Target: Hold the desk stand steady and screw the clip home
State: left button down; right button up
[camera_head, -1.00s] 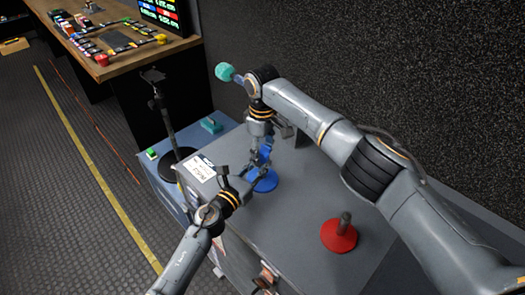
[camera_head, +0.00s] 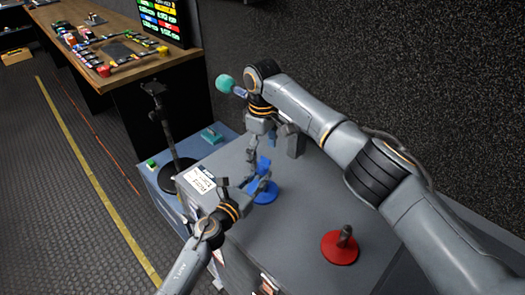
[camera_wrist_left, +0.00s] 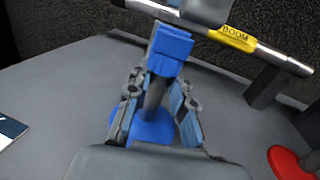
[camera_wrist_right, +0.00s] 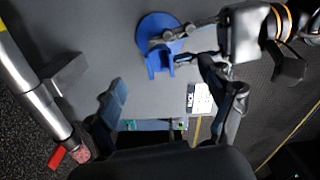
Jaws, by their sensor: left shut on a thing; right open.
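The desk stand has a round blue base (camera_head: 262,192), a grey post (camera_wrist_left: 153,97) and a blue clip (camera_wrist_left: 172,48) on the post's top. The clip's open fork shows in the right wrist view (camera_wrist_right: 158,63). My left gripper (camera_head: 251,184) is shut on the post, between base and clip; its fingers flank the post in the left wrist view (camera_wrist_left: 156,92). My right gripper (camera_head: 264,150) is open above the clip, apart from it. Its spread fingers are empty in the right wrist view (camera_wrist_right: 162,78). The thread between clip and post is hidden.
A red stand (camera_head: 340,248) with a bare post stands on the grey top at right. A pole labelled BOOM (camera_wrist_left: 240,38) lies beyond the clip. A white-labelled box (camera_head: 196,182) stands left of the stand. The grey top between the stands is clear.

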jog(key=shift+r, duration=0.1)
notch_tip(320, 180, up, 12)
dwell(0.4)
pick_arm(q)
jog(key=c, duration=1.1)
grip_release()
jog(key=v, duration=1.2)
jog(key=shift+f, duration=0.1)
